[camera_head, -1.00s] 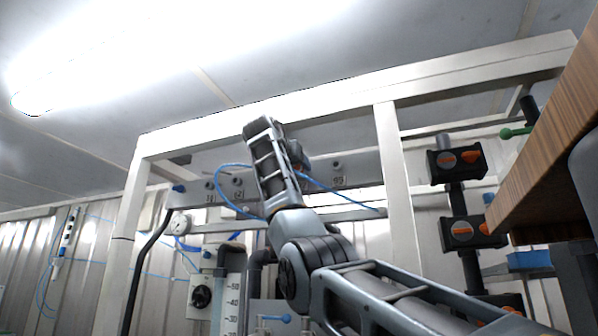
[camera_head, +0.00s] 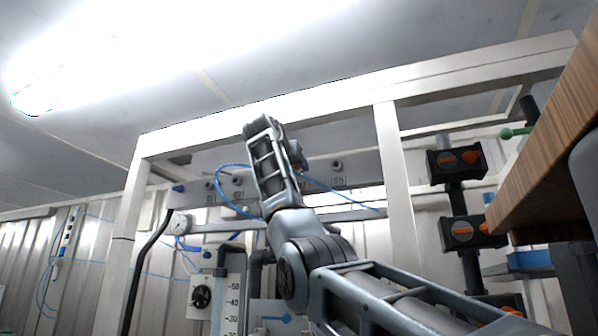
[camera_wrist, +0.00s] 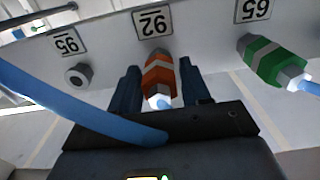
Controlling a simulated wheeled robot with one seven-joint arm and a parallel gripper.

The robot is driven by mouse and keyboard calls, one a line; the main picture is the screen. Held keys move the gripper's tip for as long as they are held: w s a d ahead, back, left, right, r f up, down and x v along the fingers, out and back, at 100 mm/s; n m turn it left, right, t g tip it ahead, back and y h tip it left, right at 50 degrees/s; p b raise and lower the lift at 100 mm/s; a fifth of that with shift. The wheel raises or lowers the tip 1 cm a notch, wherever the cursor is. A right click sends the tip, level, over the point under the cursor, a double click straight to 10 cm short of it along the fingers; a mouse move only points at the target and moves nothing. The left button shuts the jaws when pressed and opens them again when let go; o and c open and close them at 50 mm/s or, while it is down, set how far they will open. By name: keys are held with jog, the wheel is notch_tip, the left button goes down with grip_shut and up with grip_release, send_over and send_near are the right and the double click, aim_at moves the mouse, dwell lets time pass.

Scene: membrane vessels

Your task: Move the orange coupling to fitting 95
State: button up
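The orange coupling (camera_wrist: 160,76) sits at the fitting under the plate marked 92 in the wrist view, its white and blue end toward my gripper. My gripper (camera_wrist: 160,90) has one dark blue finger on each side of it, with narrow gaps that look open. Fitting 95 (camera_wrist: 78,76) is a bare grey stub to the left, below its number plate (camera_wrist: 66,41). A blue hose (camera_wrist: 85,108) crosses from the left over the front of my gripper. In the head view my arm hides the coupling.
A green coupling (camera_wrist: 272,62) with a blue hose is on the fitting at the right in the wrist view. The head view shows a white frame post (camera_head: 394,180), dark valve blocks (camera_head: 457,160) and a wooden edge (camera_head: 550,150) to the right.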

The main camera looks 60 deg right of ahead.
grip_shut()
jog(key=shift+a, duration=0.2)
jog(key=shift+s+a+b, duration=0.2)
jog(key=shift+a+b, duration=0.9)
jog(key=shift+a, duration=1.7)
jog(key=s, duration=1.1)
jog(key=shift+s, duration=0.35)
